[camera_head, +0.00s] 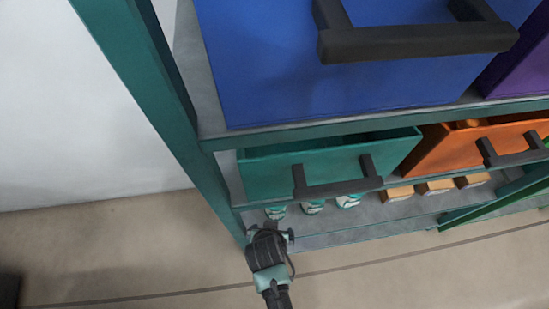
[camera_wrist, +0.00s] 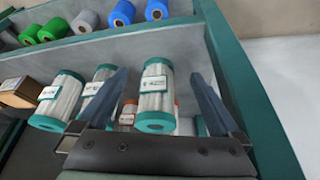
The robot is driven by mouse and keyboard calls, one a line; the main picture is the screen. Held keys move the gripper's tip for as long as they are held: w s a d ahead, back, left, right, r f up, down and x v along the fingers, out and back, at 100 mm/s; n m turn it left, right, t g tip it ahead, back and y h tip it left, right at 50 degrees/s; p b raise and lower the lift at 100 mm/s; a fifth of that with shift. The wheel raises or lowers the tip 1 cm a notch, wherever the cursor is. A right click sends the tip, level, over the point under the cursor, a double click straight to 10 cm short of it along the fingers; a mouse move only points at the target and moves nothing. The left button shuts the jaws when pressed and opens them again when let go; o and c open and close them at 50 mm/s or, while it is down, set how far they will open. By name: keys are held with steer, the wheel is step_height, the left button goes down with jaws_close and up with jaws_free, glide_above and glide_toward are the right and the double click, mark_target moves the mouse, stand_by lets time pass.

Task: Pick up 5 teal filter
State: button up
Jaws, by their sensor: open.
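Teal filters, white pleated cylinders with teal end caps, stand in a row on the grey shelf. In the head view I see a left filter (camera_head: 275,213), a middle one (camera_head: 313,207) and a right one (camera_head: 347,201). My gripper (camera_head: 269,231) is at the shelf's front edge, just in front of the left filter. In the wrist view my gripper (camera_wrist: 159,74) is open, and one filter (camera_wrist: 156,98) appears between its two fingers. Whether they touch it I cannot tell. Two more filters, an outer one (camera_wrist: 58,101) and a nearer one (camera_wrist: 98,84), stand to the left, the nearer partly hidden.
A teal bin (camera_head: 280,172) with a dark handle hangs low over the filters. Orange-brown boxes (camera_head: 397,194) stand to their right. A teal post (camera_head: 225,190) closes the left side. The wrist view shows green spools (camera_wrist: 54,29) and blue spools (camera_wrist: 123,13) beyond.

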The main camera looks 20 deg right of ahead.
mark_target(274, 216)
steer(key=w+d, duration=0.1)
steer(key=w, duration=0.1)
steer(key=shift+w+d+f, duration=0.1)
steer(key=shift+w+d, duration=0.25)
steer(key=shift+w, duration=0.05)
steer(key=w+d, duration=0.1)
steer(key=w+b, duration=0.1)
steer(key=w, duration=0.1)
steer(key=w+d+f, duration=0.1)
steer(key=shift+w+d, duration=0.2)
steer(key=shift+d, duration=0.15)
steer(key=c, duration=1.5)
steer(key=shift+o, duration=0.2)
steer(key=shift+r, duration=0.1)
